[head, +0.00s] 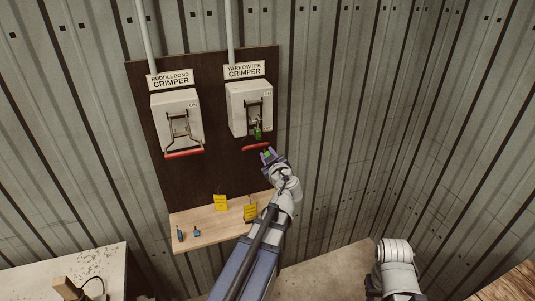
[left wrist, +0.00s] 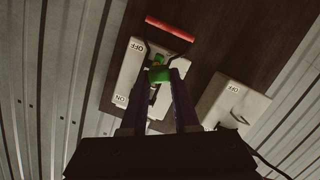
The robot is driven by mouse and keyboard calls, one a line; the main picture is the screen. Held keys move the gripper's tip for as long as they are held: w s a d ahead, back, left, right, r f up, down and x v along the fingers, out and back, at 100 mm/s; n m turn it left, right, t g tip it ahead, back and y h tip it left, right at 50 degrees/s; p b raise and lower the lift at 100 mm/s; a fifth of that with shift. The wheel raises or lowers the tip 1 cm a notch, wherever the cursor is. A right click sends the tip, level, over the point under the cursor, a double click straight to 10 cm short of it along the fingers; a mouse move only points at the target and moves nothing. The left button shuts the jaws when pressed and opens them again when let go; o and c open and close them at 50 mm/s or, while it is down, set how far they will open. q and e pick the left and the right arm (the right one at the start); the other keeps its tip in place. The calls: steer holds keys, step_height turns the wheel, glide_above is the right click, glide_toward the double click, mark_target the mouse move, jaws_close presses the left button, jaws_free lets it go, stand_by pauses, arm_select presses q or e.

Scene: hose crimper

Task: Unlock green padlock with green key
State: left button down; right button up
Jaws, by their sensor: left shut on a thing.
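The green padlock (head: 257,133) hangs at the latch on the front of the right-hand crimper box, under the YARROWTEK CRIMPER sign. My left gripper (head: 268,156) is just below and to the right of it, with a gap between them in the head view. It is shut on a small green thing, which looks like the green key (head: 267,154). In the left wrist view, the fingers (left wrist: 160,80) reach toward the box, with green pieces between and just beyond their tips. There I cannot clearly separate key from padlock. My right gripper is out of view.
A second crimper box (head: 177,112) hangs to the left on the dark board (head: 210,175). Red handles (head: 256,146) sit below the boxes. The wooden shelf (head: 205,239) below holds small blue items (head: 197,232) and yellow tags (head: 221,202). Corrugated walls surround the corner.

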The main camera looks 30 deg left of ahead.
mark_target(260, 138)
arm_select(q)
steer(key=shift+d+r, duration=0.3)
steer(key=shift+r, duration=0.25)
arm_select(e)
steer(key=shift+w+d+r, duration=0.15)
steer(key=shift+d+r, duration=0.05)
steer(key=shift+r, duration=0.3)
arm_select(q)
steer(key=shift+w+a, duration=0.1)
